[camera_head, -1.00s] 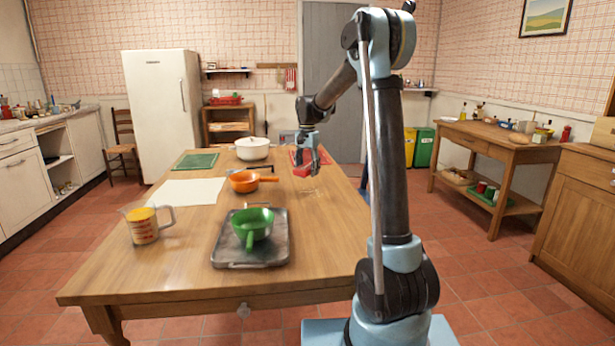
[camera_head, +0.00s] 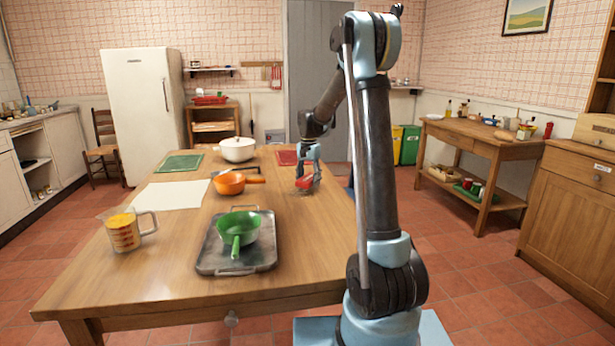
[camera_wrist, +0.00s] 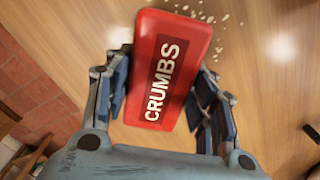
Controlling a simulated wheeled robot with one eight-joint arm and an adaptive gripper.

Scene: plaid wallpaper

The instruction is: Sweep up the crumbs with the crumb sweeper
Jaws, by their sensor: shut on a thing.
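The red crumb sweeper (camera_wrist: 168,70), with "CRUMBS" on its top, is between the fingers of my gripper (camera_wrist: 165,100) in the wrist view. My gripper is shut on it. In the head view my gripper (camera_head: 310,172) and the sweeper (camera_head: 305,184) are low over the right side of the wooden table (camera_head: 310,230). I cannot tell whether the sweeper touches the tabletop. Pale crumbs (camera_wrist: 219,48) are scattered on the wood at the sweeper's far end and right side in the wrist view. The sweeper hides any crumbs under it.
An orange pan (camera_head: 229,184) and a white pot (camera_head: 237,150) stand left of my gripper. A red mat (camera_head: 287,157) lies behind it. The table's right edge is close.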

